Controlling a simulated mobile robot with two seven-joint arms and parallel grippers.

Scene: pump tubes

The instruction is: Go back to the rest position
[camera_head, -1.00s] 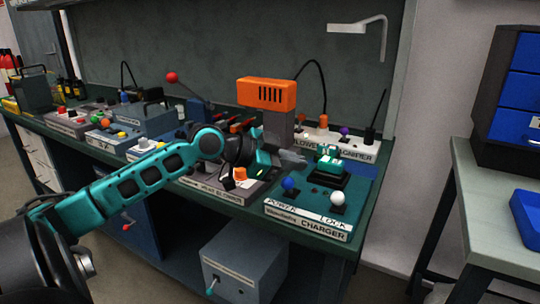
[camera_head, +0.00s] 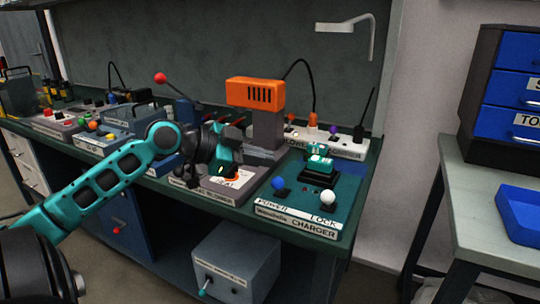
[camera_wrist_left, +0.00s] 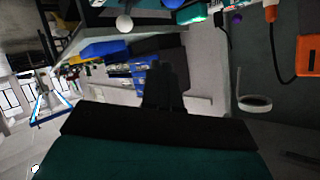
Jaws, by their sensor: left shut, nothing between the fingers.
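My left gripper (camera_head: 226,150), teal and black, is over the workbench, left of the orange-topped device, above the grey box with the orange knob. Its fingers are partly hidden from the head camera. In the left wrist view its dark fingers (camera_wrist_left: 164,88) are together with nothing held. The green charger box (camera_head: 300,212) with a blue knob (camera_head: 278,183) and a white knob (camera_head: 328,199) stands to its right, apart from it. A teal and white piece (camera_head: 320,160) sits in the charger's black holder. My right gripper is in neither view.
The orange-topped device (camera_head: 262,93) stands upright close to the right of my left gripper. A white power strip (camera_head: 345,147) lies behind the charger. Several switch boxes fill the bench's left part. A side table (camera_head: 470,200) with blue drawers (camera_head: 515,90) stands at right.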

